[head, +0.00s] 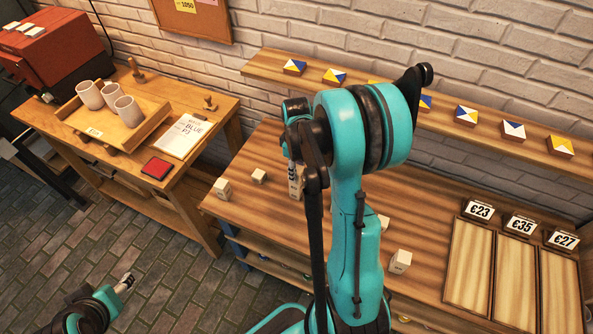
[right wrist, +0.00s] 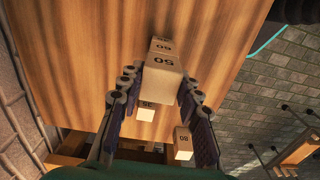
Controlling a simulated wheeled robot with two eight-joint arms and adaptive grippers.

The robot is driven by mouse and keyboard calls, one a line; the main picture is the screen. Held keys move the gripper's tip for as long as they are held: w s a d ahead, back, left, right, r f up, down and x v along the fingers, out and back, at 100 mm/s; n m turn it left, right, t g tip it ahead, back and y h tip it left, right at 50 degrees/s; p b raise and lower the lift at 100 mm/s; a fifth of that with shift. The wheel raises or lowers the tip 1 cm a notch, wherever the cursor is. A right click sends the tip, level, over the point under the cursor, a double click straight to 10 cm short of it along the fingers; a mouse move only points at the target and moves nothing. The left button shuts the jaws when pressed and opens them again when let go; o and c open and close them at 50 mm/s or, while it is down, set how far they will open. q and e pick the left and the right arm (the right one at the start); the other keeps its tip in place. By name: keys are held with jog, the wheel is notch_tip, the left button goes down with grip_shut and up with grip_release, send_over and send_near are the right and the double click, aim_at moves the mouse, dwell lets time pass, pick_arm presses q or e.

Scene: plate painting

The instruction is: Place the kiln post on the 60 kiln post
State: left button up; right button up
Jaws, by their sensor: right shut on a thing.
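My right gripper (right wrist: 158,120) is shut on a pale, block-shaped kiln post (right wrist: 162,80) with a dark number that looks like 50. Another pale post (right wrist: 160,45) with a similar number shows directly beyond it in the right wrist view; I cannot tell whether the two touch. In the head view my right gripper (head: 293,160) is over the middle of the wooden table, with pale posts (head: 296,186) at its tip, partly hidden by my arm. No label reads clearly as 60. My left gripper (head: 125,283) is low at the left, away from the table, its jaws too small to judge.
Other pale posts stand on the table (head: 440,200): two at left (head: 222,188) (head: 259,176), one at right (head: 400,261), and one partly behind my arm (head: 383,222). Price-marked trays (head: 467,262) lie at far right. A shelf (head: 262,68) with painted tiles runs behind.

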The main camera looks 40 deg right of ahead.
jog(key=shift+s, duration=0.1)
jog(key=o, duration=0.8)
jog(key=shift+f, duration=0.15)
jog(key=o, duration=0.4)
jog(key=shift+o, duration=0.2)
